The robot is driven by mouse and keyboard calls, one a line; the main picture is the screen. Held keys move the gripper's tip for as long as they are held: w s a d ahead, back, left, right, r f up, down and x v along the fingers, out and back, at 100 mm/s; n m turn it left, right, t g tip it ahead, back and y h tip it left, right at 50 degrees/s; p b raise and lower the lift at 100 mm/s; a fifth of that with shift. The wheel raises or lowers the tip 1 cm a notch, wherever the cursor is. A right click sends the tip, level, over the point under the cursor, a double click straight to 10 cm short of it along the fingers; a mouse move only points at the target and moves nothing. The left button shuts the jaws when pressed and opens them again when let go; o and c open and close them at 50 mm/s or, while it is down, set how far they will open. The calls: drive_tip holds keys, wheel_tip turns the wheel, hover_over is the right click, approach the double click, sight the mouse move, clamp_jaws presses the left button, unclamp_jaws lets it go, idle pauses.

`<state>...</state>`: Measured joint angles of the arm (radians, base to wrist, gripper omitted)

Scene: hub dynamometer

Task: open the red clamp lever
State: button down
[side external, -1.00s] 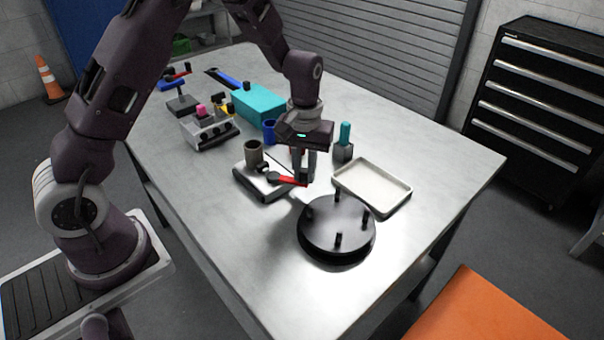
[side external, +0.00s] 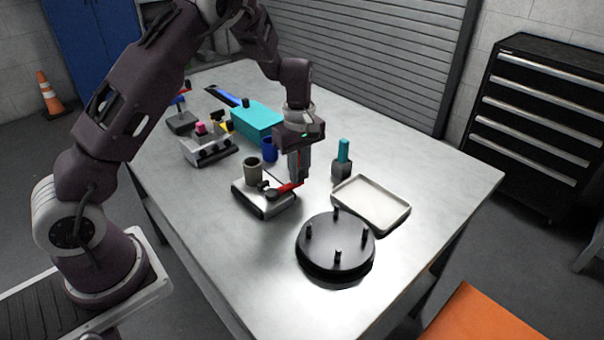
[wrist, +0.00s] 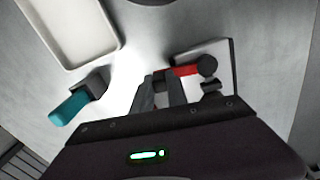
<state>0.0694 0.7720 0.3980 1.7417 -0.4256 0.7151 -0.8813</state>
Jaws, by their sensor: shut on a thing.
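The red clamp lever (side external: 288,187) sticks out to the right from a dark pivot on the grey and white clamp block (side external: 250,201). In the wrist view the red lever (wrist: 184,71) runs from the round dark pivot (wrist: 207,66) to my fingertips. My gripper (side external: 299,181) points down at the block's right edge and is shut on the lever's outer end. The wrist view also shows my gripper (wrist: 162,77) with its fingers at the lever's tip. The fingers partly hide that tip.
A round black plate with upright studs (side external: 335,245) lies in front. A pale tray (side external: 371,203) and a teal-handled tool in a dark holder (side external: 342,160) are to the right. A blue cup (side external: 269,149) and a teal box (side external: 257,122) stand behind. The table's front left is clear.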

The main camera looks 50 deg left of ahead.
drive_tip(key=shift+w+a+n, duration=0.15)
drive_tip(key=shift+a+n, duration=0.45)
drive_tip(key=shift+n, duration=0.2)
drive_tip(key=c, duration=1.3)
unclamp_jaws()
wheel_tip(320, 180, up, 7)
drive_tip(key=shift+r, duration=0.1)
